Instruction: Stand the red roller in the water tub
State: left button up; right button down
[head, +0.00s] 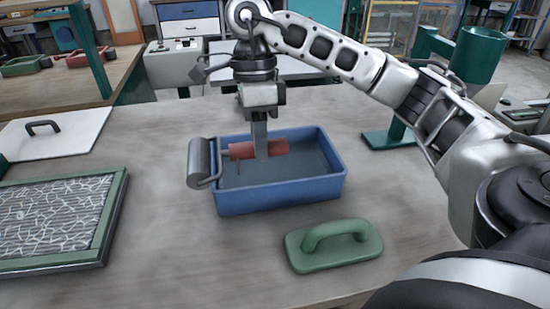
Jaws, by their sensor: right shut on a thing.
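The red roller has a red handle (281,146) and a grey cylinder (200,163) on a bent metal frame. The blue water tub (283,194) stands on the table. My right gripper (262,152) points down over the tub and is shut on the red handle. The handle lies about level over or inside the tub; I cannot tell its exact height. The grey cylinder is beyond the tub's left wall, apart from the handle's end. My left gripper is not in view.
A green float with a handle (334,250) lies in front of the tub. A green-framed fibre panel (60,220) is at the left, with a white lid (55,135) behind it. A green funnel stand (392,137) stands at the back right.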

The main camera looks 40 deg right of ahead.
jog(key=w+d+f, duration=0.1)
jog(key=d+f, duration=0.1)
jog(key=w+d+f, duration=0.1)
jog(key=d+f, duration=0.1)
jog(key=w+d+f, duration=0.1)
jog(key=d+f, duration=0.1)
jog(key=d, duration=0.1)
jog(key=shift+w+d+f, duration=0.2)
jog(key=shift+d+f, duration=0.25)
jog(key=shift+f, duration=0.3)
notch_tip(320, 180, down, 3)
jog(key=shift+w+d+f, duration=0.1)
jog(key=c, duration=1.5)
grip_release()
jog(key=shift+f, duration=0.15)
jog(key=o, duration=0.4)
jog(key=shift+c, duration=0.2)
